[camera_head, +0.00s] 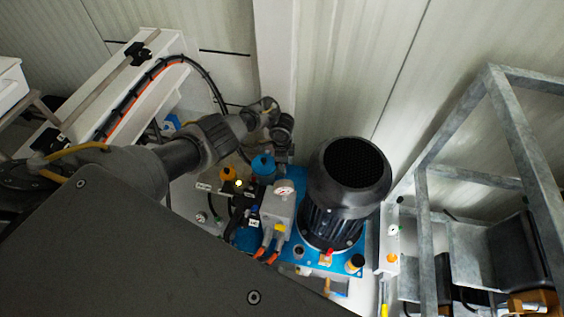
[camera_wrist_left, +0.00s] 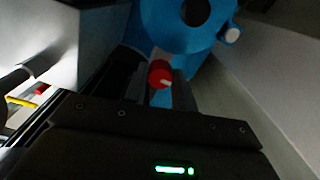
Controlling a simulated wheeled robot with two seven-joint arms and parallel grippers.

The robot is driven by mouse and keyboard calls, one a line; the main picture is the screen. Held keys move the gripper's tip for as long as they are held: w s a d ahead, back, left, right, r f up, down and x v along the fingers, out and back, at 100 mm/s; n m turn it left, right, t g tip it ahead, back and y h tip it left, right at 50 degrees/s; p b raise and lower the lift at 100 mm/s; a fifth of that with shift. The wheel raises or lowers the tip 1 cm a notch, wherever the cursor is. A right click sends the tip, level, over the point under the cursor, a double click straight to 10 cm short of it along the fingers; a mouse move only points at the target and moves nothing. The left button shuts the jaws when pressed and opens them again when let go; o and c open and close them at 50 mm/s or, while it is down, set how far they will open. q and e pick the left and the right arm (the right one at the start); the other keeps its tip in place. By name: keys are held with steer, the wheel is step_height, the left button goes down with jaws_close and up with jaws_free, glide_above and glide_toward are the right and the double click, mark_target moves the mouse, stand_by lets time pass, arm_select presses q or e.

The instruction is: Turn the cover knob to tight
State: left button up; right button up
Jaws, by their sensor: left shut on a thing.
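A red knob (camera_wrist_left: 160,74) with a pale mark sits low in front of a round blue housing (camera_wrist_left: 178,24) in the left wrist view. My left gripper (camera_wrist_left: 161,88) has its grey fingers at either side of the red knob and is shut on it. In the head view my left arm reaches in from the left, and its gripper (camera_head: 281,152) points down behind the pump, just right of a blue round cap (camera_head: 263,165). The knob itself is hidden in the head view. My right gripper is not in view.
A large black motor (camera_head: 347,190) stands close to the right of the gripper on a blue base. A pressure gauge (camera_head: 285,188) and hoses are in front. A wall post (camera_head: 276,60) rises behind. A grey metal frame (camera_head: 520,140) stands at the right.

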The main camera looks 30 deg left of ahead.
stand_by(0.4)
arm_select(q)
steer(key=o, duration=1)
step_height(320, 180, up, 11)
steer(key=p, duration=0.3)
steer(key=shift+p, duration=0.35)
